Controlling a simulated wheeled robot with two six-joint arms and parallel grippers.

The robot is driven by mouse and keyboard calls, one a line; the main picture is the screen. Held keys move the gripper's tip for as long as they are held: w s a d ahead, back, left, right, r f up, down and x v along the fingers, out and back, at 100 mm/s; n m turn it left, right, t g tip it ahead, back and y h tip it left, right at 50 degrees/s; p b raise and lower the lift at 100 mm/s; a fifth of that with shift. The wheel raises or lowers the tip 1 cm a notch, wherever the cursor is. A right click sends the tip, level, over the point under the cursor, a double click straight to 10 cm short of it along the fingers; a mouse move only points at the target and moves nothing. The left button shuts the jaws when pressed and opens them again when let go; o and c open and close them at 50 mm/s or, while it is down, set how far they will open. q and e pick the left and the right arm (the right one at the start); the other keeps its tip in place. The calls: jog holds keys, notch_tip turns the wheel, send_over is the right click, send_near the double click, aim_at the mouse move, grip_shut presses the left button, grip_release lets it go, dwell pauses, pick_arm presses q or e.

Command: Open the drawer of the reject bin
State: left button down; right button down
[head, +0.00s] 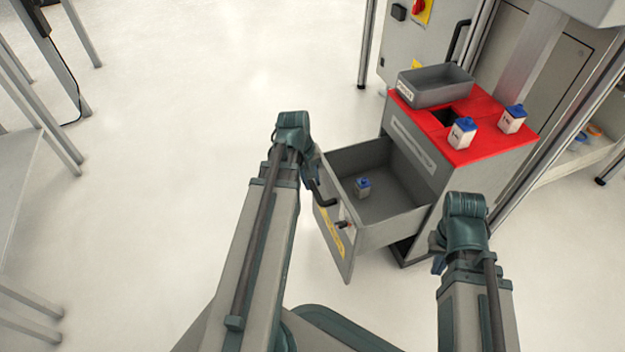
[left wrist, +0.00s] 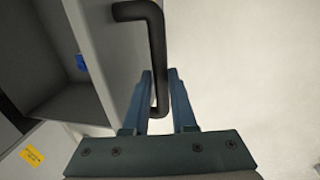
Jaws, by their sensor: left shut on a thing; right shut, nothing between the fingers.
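The reject bin (head: 488,180) is a grey cabinet with a red top. Its drawer (head: 385,206) is pulled well out toward the left, and a small white bottle with a blue cap (head: 363,187) stands inside it. My left gripper (head: 316,184) is at the drawer front, shut on the black handle (head: 324,197). In the left wrist view the handle (left wrist: 157,60) runs between the two fingers (left wrist: 160,95). My right gripper (head: 438,250) is near the bin's front right of the drawer, shut and empty; its fingertips are mostly hidden by the wrist.
On the red top (head: 480,149) stand a grey tray (head: 436,86) and two white bottles with blue caps (head: 462,132), beside a dark square opening. A key sits in the drawer front. The floor (head: 190,120) to the left is clear.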

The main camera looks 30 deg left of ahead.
pick_arm(q)
jog(key=c, duration=0.7)
grip_release()
jog(key=r+p, duration=0.4)
jog(key=s+a+r+p, duration=0.1)
jog(key=r+p, duration=0.4)
jog(key=s+r+p, duration=0.1)
jog(key=r+p, duration=0.3)
jog(key=shift+a+r+p, duration=0.3)
jog(key=s+d+m+g+y, duration=0.1)
jog(key=s+d+m, duration=0.2)
jog(key=d+m, duration=0.75)
jog(key=s+d+m+g+y, duration=0.15)
jog(key=d+m, duration=0.25)
jog(key=d, duration=1.4)
jog(key=shift+t, duration=0.25)
jog(key=r+p, duration=1.6)
jog(key=p, duration=0.1)
jog(key=r+p, duration=1.7)
jog(key=shift+s+d+r, duration=0.15)
jog(key=shift+s+r, duration=0.05)
jog(key=shift+r, duration=0.1)
